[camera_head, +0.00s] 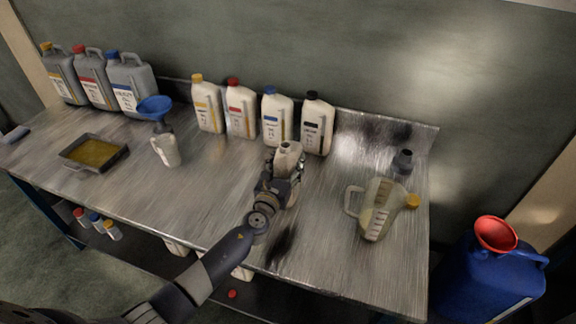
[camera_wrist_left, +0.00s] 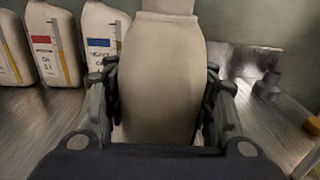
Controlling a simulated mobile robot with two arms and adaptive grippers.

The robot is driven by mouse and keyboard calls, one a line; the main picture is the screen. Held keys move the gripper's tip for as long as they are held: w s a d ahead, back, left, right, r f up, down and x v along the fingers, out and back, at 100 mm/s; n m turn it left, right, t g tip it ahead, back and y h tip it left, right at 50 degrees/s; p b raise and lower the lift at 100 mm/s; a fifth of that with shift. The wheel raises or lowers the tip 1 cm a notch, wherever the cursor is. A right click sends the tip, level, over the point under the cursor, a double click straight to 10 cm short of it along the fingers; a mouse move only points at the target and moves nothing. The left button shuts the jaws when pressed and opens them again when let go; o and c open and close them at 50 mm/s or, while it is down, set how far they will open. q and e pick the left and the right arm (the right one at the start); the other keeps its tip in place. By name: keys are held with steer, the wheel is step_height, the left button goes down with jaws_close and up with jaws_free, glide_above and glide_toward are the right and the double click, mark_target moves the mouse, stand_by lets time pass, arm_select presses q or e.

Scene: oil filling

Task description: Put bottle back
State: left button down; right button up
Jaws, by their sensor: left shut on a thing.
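My left gripper (camera_head: 280,185) is shut on a light beige bottle (camera_head: 288,153). The bottle is upright over the middle of the table, and its neck looks uncapped. Whether its base touches the table is hidden by my gripper. In the left wrist view the bottle (camera_wrist_left: 163,75) fills the space between the two fingers (camera_wrist_left: 163,105). Behind it a row of similar bottles stands along the wall: yellow-capped (camera_head: 208,105), red-capped (camera_head: 240,110), blue-capped (camera_head: 277,117) and black-capped (camera_head: 317,125). My right gripper is not in view.
A transparent measuring jug (camera_head: 378,210) and a small dark piece (camera_head: 403,161) are on the right. On the left are a tray of yellow oil (camera_head: 92,153), a blue funnel (camera_head: 155,107) over a white container (camera_head: 166,150), and grey canisters (camera_head: 95,78). A blue drum (camera_head: 487,280) holds a red funnel.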

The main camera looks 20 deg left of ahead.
arm_select(q)
steer(key=shift+r, duration=0.15)
steer(key=c, duration=0.7)
jaws_free()
steer(key=shift+f, duration=0.2)
steer(key=shift+s, duration=0.1)
steer(key=s, duration=1.2)
steer(key=shift+a+r, duration=0.15)
steer(key=shift+a, duration=0.05)
